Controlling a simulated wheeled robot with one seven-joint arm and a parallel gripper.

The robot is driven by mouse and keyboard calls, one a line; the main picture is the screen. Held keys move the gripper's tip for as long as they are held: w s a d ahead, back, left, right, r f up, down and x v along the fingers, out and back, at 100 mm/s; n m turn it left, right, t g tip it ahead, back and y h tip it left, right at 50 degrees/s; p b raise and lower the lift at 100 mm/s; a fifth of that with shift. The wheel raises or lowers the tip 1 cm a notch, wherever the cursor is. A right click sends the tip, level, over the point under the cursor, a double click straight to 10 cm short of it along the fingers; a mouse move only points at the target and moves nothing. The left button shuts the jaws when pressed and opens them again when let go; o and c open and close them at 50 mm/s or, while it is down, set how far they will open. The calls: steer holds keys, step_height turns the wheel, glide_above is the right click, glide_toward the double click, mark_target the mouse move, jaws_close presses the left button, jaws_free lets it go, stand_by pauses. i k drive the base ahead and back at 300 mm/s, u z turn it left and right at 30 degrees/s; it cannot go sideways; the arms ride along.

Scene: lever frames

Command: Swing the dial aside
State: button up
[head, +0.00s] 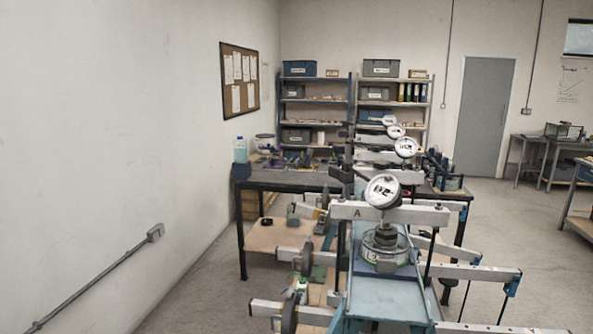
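The nearest dial (382,191) is a round white gauge with dark markings. It is tilted and stands above the front lever frame, over a round cell (386,247) with a dark stacked top. A pale crossbar (389,214) marked "A" runs just below the dial, with a dark upright post (349,185) at its left. A second dial (405,147) and more smaller ones stand behind it, in a line going back. My gripper is not in view, and nothing is seen touching the dial.
Pale lever beams with hanging weights stick out left and right of the blue-grey frame bed (388,297). A dark workbench (288,178) with a blue bottle (241,150) stands behind. Open floor lies at left and right.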

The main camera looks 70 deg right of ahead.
mark_target(335, 172)
steer(key=u, duration=0.35)
steer(key=i, duration=0.85)
steer(key=z, duration=1.55)
